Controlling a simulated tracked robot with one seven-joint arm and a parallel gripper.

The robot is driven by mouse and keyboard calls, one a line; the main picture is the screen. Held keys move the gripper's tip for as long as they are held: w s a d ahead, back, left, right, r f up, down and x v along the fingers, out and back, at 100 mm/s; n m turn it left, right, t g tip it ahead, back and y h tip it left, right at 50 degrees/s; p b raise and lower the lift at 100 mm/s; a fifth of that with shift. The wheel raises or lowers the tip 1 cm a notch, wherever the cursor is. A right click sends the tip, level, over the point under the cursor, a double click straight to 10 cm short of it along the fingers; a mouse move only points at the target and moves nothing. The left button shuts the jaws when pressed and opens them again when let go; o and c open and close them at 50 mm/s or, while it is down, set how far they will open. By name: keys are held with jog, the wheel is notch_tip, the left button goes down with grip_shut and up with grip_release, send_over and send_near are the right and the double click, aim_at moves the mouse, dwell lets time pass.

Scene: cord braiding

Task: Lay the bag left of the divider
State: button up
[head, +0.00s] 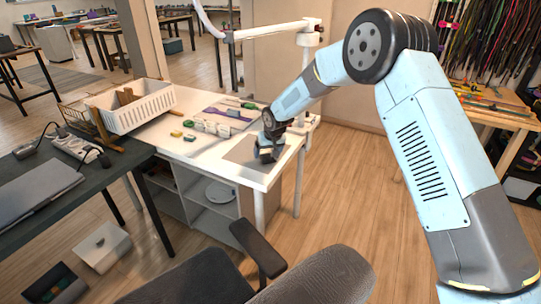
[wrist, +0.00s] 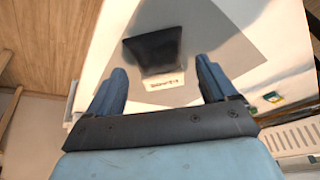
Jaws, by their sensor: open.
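A black bag (wrist: 153,48) with a white printed label (wrist: 162,82) lies on a grey mat (wrist: 205,35) on the white table. My gripper (wrist: 160,72) is open, with one finger to each side of the label end of the bag and a gap to both. In the head view my gripper (head: 268,148) is low over the grey mat (head: 242,149) and mostly hides the bag. A white crate (head: 145,112) stands at the table's left end. A brown upright piece (head: 126,97) shows in it, perhaps the divider; I cannot tell for sure.
Several small yellow, green and pale blocks (head: 190,124) and a purple tool (head: 225,113) lie between crate and mat. A white jointed stand (head: 308,50) rises at the table's right back. A dark desk (head: 60,175) adjoins at left; a grey chair (head: 320,272) stands in front.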

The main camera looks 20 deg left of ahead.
jog(key=v, duration=1)
jog(key=shift+r, duration=0.3)
jog(key=shift+s+d, duration=0.1)
jog(key=shift+d, duration=0.05)
